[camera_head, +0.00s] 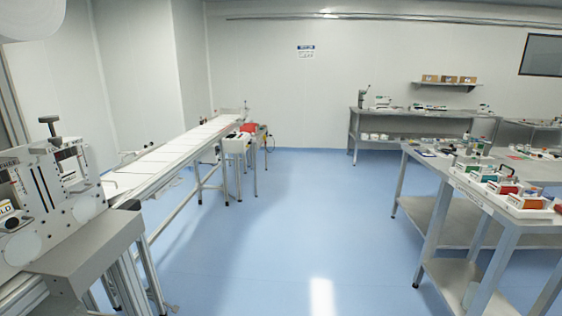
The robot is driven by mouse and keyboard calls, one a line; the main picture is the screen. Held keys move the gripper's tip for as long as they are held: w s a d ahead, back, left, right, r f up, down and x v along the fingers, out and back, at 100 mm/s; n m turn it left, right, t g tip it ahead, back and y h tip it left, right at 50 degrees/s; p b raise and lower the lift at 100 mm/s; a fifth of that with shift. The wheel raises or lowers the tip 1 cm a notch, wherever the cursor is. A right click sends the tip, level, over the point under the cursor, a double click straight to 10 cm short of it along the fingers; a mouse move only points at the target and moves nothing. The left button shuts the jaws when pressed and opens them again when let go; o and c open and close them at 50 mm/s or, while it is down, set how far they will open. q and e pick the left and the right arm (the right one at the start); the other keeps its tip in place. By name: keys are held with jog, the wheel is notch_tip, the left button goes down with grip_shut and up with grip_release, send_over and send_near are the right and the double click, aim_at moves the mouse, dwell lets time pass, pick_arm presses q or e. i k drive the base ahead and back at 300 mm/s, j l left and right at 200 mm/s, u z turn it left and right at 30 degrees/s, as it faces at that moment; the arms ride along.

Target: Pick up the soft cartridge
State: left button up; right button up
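I cannot make out which thing is the soft cartridge from this distance. Small coloured items stand in white holders on the steel table at the right, among them a green one (467,167), a red one (503,188) and an orange one (532,202). Neither of my grippers shows in the head view, so I cannot see whether they hold anything.
A machine (50,190) with white rolls stands close at the left. A long white conveyor (165,157) runs back from it. A steel bench (400,113) with equipment stands at the back wall. The blue floor (290,220) between conveyor and right table is clear.

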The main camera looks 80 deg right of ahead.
aim_at(535, 201)
jog(key=z, duration=0.45)
jog(key=l+z, duration=0.1)
jog(key=z, duration=0.3)
jog(key=i+z, duration=0.1)
jog(key=z, duration=1.2)
jog(key=i+z, duration=0.1)
jog(key=z, duration=2.25)
